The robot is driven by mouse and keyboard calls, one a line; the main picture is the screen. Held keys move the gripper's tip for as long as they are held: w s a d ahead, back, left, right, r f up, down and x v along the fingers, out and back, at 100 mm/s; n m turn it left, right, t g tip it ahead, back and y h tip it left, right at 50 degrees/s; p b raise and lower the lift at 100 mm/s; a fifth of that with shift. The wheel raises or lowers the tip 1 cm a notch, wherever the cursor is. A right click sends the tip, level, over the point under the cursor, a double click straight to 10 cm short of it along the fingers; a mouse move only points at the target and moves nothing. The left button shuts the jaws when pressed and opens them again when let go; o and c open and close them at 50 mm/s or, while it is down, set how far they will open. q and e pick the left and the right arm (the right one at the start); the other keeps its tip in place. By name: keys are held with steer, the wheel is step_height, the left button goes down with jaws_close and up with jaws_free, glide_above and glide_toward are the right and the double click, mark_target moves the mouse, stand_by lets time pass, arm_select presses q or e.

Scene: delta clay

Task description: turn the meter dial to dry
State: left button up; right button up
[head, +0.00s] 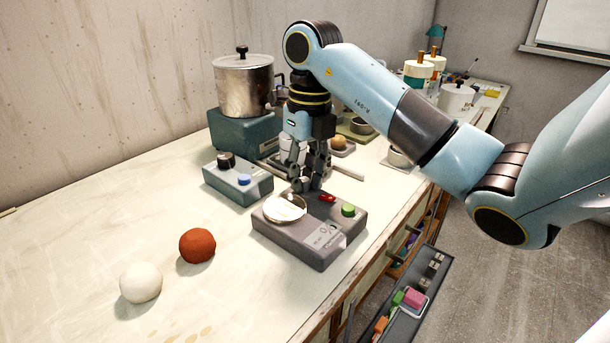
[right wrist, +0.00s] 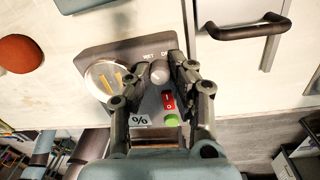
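The meter (head: 315,245) is a grey box on the bench with a round gauge (head: 285,208), a red switch (head: 327,198) and a green button (head: 348,210). In the right wrist view the meter (right wrist: 95,48) shows a grey dial knob (right wrist: 160,72) below the labels WET and DRY; the last is partly covered. My right gripper (head: 308,185) reaches down over the meter's back edge and hides the knob in the head view. In the right wrist view its fingers (right wrist: 158,77) are apart, one on each side of the knob; contact is unclear. My left gripper is out of view.
A teal-grey control box (head: 238,180) with a black knob and blue button stands behind left of the meter. A metal pot (head: 243,85) stands farther back. A red-brown ball (head: 197,246) and a white ball (head: 140,283) lie front left. The bench edge is close on the right.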

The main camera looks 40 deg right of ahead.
jaws_close()
steer(key=shift+m, duration=0.3)
steer(key=m+p, duration=0.2)
steer(key=m, duration=0.4)
steer(key=shift+s+t, duration=0.1)
steer(key=shift+t, duration=0.2)
steer(key=m+p, duration=0.2)
steer(key=m, duration=0.1)
steer(key=shift+m, duration=0.4)
steer(key=shift+m+h+p, duration=0.3)
steer(key=shift+m+p, duration=0.45)
steer(key=shift+m, duration=1.05)
